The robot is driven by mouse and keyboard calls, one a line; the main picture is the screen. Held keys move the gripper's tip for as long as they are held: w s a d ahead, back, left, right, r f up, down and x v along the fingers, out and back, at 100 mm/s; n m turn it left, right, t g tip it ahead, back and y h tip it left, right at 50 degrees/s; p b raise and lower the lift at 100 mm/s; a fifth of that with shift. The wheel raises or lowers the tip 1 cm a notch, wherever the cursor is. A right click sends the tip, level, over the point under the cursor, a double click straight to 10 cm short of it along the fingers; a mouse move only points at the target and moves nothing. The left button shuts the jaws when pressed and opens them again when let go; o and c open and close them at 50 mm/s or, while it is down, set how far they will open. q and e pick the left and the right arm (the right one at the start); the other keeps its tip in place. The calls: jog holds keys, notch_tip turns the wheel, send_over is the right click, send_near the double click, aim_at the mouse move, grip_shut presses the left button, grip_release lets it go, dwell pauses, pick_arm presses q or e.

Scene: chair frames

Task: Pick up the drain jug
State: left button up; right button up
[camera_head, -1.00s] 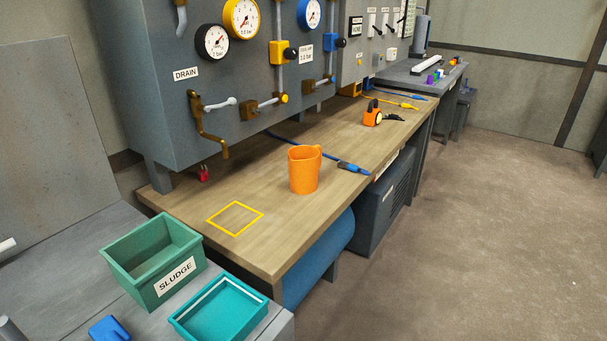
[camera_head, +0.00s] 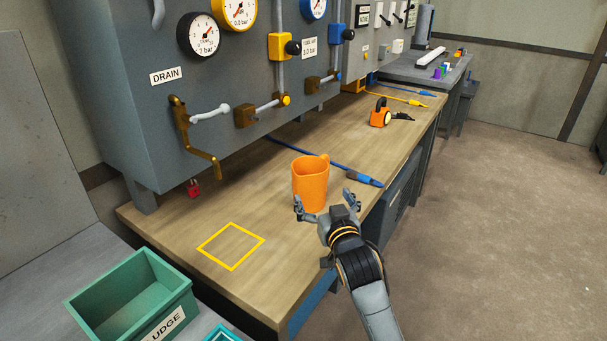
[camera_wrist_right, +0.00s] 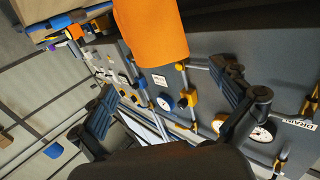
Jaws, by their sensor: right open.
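The orange drain jug (camera_head: 309,186) stands upright on the wooden bench, with its handle on the far right side. My right gripper (camera_head: 323,198) is open, at the near side of the jug, its two fingers spread. Its left fingertip overlaps the jug's lower edge in the head view; I cannot tell whether they touch. In the right wrist view the jug (camera_wrist_right: 152,30) shows at the top, ahead of the spread fingers, with nothing between them. My left gripper is not in view.
A yellow square outline (camera_head: 231,246) lies on the bench left of the jug. A blue hose end (camera_head: 363,180) lies right of it. A brass drain valve handle (camera_head: 204,160) hangs from the panel above. A green sludge bin (camera_head: 135,300) stands at the lower left.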

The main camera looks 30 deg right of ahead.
aim_at(310, 165)
jog(key=shift+w+d+r, duration=0.15)
jog(key=shift+w+r, duration=0.15)
jog(key=shift+w, duration=0.3)
jog(key=shift+w+d+r, duration=0.15)
jog(key=shift+w+r, duration=0.15)
jog(key=shift+w, duration=0.25)
jog(key=shift+w+d+r, duration=0.1)
jog(key=shift+w+r, duration=0.35)
jog(key=shift+w, duration=0.35)
jog(key=w, duration=0.2)
jog(key=shift+w+d+f, duration=0.4)
jog(key=shift+w+d, duration=0.1)
jog(key=shift+w, duration=0.25)
jog(key=shift+w+d+r+p, duration=0.15)
jog(key=shift+w+p, duration=0.25)
jog(key=shift+w, duration=0.2)
jog(key=x, duration=0.3)
jog(key=shift+w+d+f, duration=0.15)
jog(key=shift+w+f, duration=0.05)
jog(key=shift+f, duration=0.1)
jog(key=shift+w, duration=0.2)
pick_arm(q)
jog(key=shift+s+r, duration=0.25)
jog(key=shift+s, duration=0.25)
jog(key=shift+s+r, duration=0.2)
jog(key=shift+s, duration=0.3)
pick_arm(e)
jog(key=c, duration=1.3)
